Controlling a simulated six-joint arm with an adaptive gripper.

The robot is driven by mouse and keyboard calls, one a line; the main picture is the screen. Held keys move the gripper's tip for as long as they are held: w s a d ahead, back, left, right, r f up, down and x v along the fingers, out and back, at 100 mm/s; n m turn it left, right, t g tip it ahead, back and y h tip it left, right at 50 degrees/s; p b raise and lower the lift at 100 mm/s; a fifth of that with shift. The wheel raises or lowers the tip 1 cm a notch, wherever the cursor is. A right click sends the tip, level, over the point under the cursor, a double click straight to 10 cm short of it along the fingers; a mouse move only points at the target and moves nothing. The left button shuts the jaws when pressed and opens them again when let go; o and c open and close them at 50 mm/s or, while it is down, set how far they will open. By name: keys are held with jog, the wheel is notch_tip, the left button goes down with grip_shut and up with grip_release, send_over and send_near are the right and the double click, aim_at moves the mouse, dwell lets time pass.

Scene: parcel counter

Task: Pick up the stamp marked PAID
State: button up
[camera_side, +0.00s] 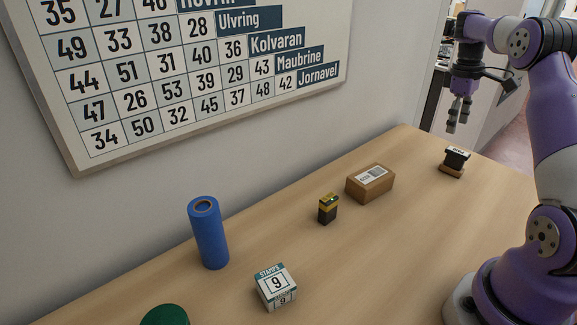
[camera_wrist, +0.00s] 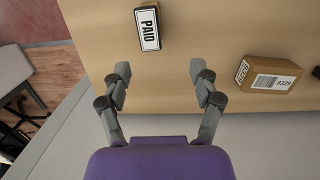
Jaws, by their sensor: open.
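In the side view the stamp (camera_side: 455,160) stands at the far end of the counter, with a dark top and a brown base. My gripper (camera_wrist: 158,74) is open and empty, its two fingers apart, with the stamp beyond the fingertips. In the side view my gripper (camera_side: 457,125) hangs above the counter, clear of the stamp and overlapping nothing on it.
A cardboard parcel (camera_side: 371,183) with a label sits left of the stamp; it also shows in the wrist view (camera_wrist: 268,77). A black and yellow block (camera_side: 328,208), a STAMPS 9 box (camera_side: 275,287), a blue cylinder (camera_side: 208,233) and a green round thing (camera_side: 165,316) stand farther along.

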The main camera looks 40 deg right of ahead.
aim_at(458, 151)
jog(key=d+f, duration=0.1)
jog(key=s+d+f, duration=0.1)
jog(key=shift+s+f, duration=0.2)
jog(key=shift+f, duration=0.1)
jog(key=shift+s+a+f, duration=0.1)
jog(key=shift+s+f, duration=0.05)
jog(key=shift+f, duration=1.55)
jog(key=shift+s+f, duration=0.15)
jog(key=shift+f, duration=1.55)
grip_shut()
